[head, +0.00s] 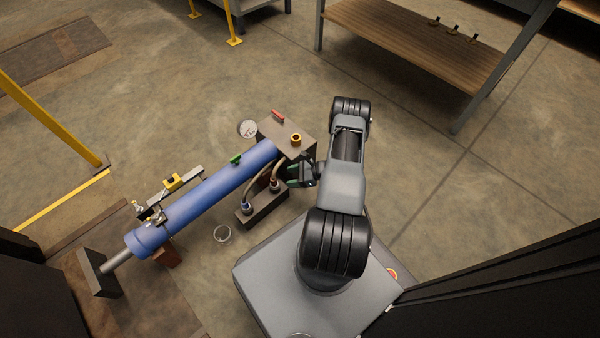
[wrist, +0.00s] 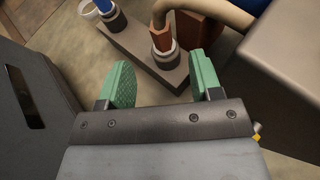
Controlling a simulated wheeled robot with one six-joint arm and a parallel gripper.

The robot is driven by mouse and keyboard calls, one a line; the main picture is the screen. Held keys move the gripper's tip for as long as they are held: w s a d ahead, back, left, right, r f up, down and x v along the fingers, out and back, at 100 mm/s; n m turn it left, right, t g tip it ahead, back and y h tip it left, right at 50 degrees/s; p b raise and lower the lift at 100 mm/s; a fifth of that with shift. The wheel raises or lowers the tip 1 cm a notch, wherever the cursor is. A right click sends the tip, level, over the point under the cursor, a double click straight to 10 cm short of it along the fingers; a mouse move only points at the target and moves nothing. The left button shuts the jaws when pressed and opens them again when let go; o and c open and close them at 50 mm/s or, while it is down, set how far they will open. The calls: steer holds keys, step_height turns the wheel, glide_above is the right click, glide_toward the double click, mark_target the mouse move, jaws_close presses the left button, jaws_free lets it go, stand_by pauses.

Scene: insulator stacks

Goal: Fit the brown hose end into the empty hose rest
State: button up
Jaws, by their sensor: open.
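The brown hose end (wrist: 161,38) stands roughly upright in a pale round collar on a dark rest block (wrist: 130,50), its tan hose (wrist: 215,10) curving away above it. It also shows in the head view (head: 275,185), at the block's right end. A blue hose end (head: 246,207) stands in a similar collar at the left end. I cannot make out an empty hose rest. My gripper (wrist: 164,72) is open and empty. Its green fingers lie to either side of the brown hose end in the wrist view, apart from it. In the head view it (head: 301,172) is just right of the block.
A long blue cylinder (head: 205,195) lies behind the rest block, reaching a brown box (head: 290,135) with a gauge (head: 247,128) beside it. The box is close to my gripper on the right in the wrist view. A clear round container (head: 222,233) is on the floor.

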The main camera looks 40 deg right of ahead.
steer(key=shift+p+v, duration=0.3)
steer(key=shift+v, duration=1.4)
